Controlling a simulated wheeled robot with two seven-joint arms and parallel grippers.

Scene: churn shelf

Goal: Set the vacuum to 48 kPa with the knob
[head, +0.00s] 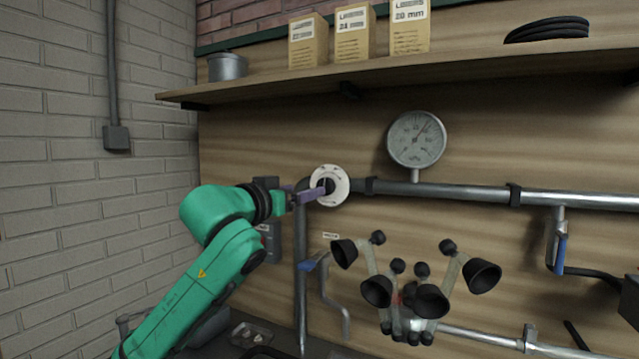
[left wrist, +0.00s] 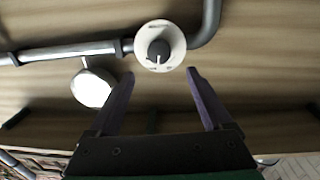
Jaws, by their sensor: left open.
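The knob (left wrist: 159,50) is dark with a light pointer line, on a round white dial plate (head: 340,171) fixed to the pipe on the wall. The plate also shows in the left wrist view (left wrist: 175,36). The round vacuum gauge (head: 416,138) stands on the pipe to the right of the knob; its needle points up and to the right, its numbers too small to read. My left gripper (head: 322,188) is at the knob in the head view. In the left wrist view its two purple fingers (left wrist: 158,75) are apart and empty, with the knob just beyond their tips. My right gripper is not in view.
A milking cluster (head: 415,292) with black cups hangs below the pipe. A blue-handled valve (head: 560,250) is at the right, and another blue lever (head: 315,262) is below the knob. The wooden shelf (head: 440,52) above carries boxes and a pot (head: 227,67).

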